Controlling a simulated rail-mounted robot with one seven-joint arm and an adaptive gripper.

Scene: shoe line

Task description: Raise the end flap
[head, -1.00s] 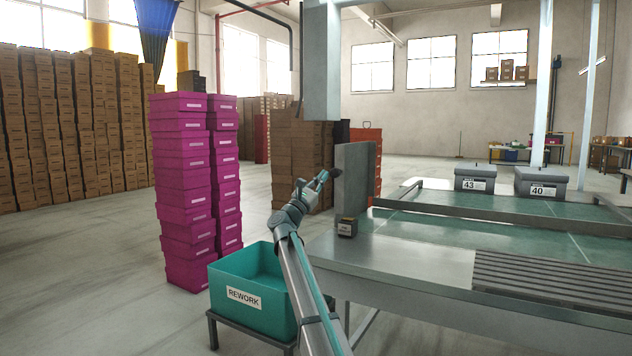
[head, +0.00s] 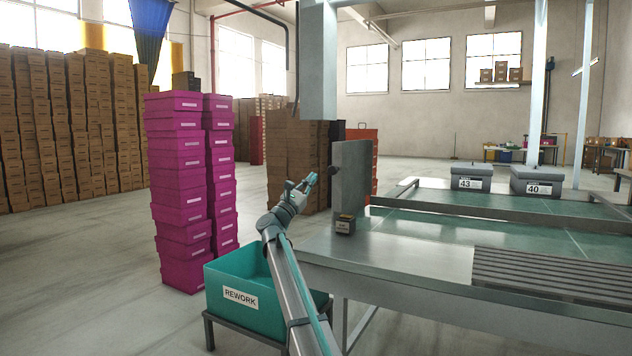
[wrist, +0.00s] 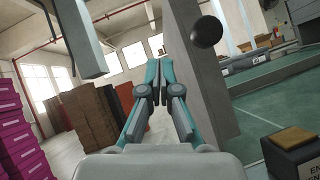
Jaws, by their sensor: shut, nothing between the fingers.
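The end flap (head: 350,180) is a grey panel standing upright at the left end of the metal bench. Its flat face also shows in the wrist view (wrist: 200,85), with a round black knob (wrist: 206,32) on it. My gripper (head: 312,179) is just left of the flap, apart from it. In the wrist view my gripper's fingers (wrist: 155,90) are together with nothing between them, and the knob is to their upper right. A small black and yellow box with a partly readable label (head: 345,224) is on the bench by the flap's foot.
A teal REWORK bin (head: 240,300) stands on a low stand below my arm. Stacked magenta boxes (head: 180,190) rise to the left. A grey post (head: 318,60) hangs above the flap. Grey lidded boxes (head: 470,177) sit farther back on the green line surface.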

